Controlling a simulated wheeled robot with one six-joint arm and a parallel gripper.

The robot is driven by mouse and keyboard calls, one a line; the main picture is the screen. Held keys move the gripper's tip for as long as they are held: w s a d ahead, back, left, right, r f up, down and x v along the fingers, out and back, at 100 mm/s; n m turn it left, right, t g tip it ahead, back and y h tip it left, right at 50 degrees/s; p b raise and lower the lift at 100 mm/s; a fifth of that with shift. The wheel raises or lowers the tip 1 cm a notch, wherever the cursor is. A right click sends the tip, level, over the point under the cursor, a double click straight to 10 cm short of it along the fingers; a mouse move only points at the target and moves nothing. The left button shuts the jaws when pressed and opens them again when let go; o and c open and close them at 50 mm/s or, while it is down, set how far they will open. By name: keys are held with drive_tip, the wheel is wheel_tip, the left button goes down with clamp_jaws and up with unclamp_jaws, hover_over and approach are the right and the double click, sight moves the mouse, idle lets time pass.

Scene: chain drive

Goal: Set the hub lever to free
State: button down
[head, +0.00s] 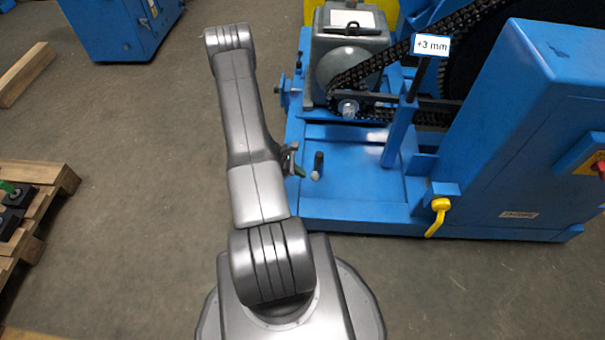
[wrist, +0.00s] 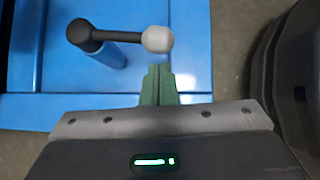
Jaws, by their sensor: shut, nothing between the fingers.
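A short black lever with a pale grey ball knob (head: 316,174) stands on the near left part of the blue machine base. In the wrist view the black lever (wrist: 106,37) lies across a blue post, with its pale knob at the right end. No readable label names it as the hub lever. My gripper (head: 299,172) is just left of this lever in the head view. In the wrist view its green fingers (wrist: 158,84) are shut together and empty. Their tips are just below the pale knob in the picture, with a small gap between.
The blue machine (head: 530,130) carries a black chain (head: 450,30), a grey motor housing (head: 345,50) and a "+3 mm" sign (head: 431,45). A yellow handle (head: 438,215) hangs at its front. A wooden pallet (head: 50,175) is at left. Bare floor lies between pallet and arm.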

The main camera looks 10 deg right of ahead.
drive_tip(key=shift+s+d+f, duration=0.1)
drive_tip(key=shift+d, duration=0.35)
drive_tip(key=s+d+b, duration=0.1)
drive_tip(key=b, duration=0.2)
drive_tip(key=shift+s+d, duration=0.1)
drive_tip(key=shift+d, duration=0.05)
idle(0.3)
